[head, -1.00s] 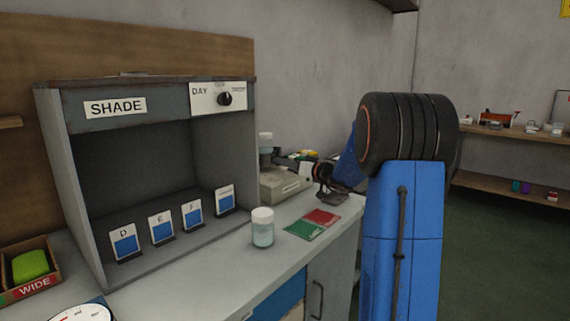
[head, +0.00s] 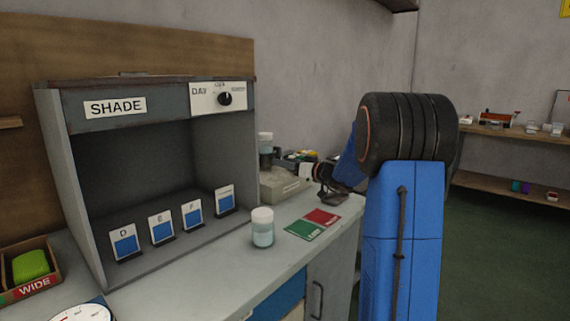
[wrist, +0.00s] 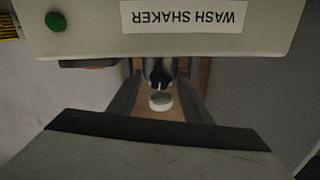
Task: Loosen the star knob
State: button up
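The wash shaker (head: 285,188) is a pale box on the bench, with a lidded jar (head: 265,143) at its top. Its upside-down label and green button (wrist: 56,21) show in the wrist view. My gripper (head: 324,176) is at the shaker's right side. In the wrist view my gripper (wrist: 160,82) has its two dark fingers apart. A small dark part (wrist: 160,70) with a pale round piece (wrist: 160,101) shows between them, with gaps on both sides. I cannot tell for certain whether this is the star knob; no star outline is clear.
The SHADE cabinet (head: 90,95) stands left of the shaker, holding several sample cards. A capped jar (head: 262,228) and a red and green card (head: 313,224) are on the bench front. A box with a green item (head: 30,265) is at the far left.

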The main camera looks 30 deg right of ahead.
jog(key=v, duration=1.7)
jog(key=shift+s, duration=0.2)
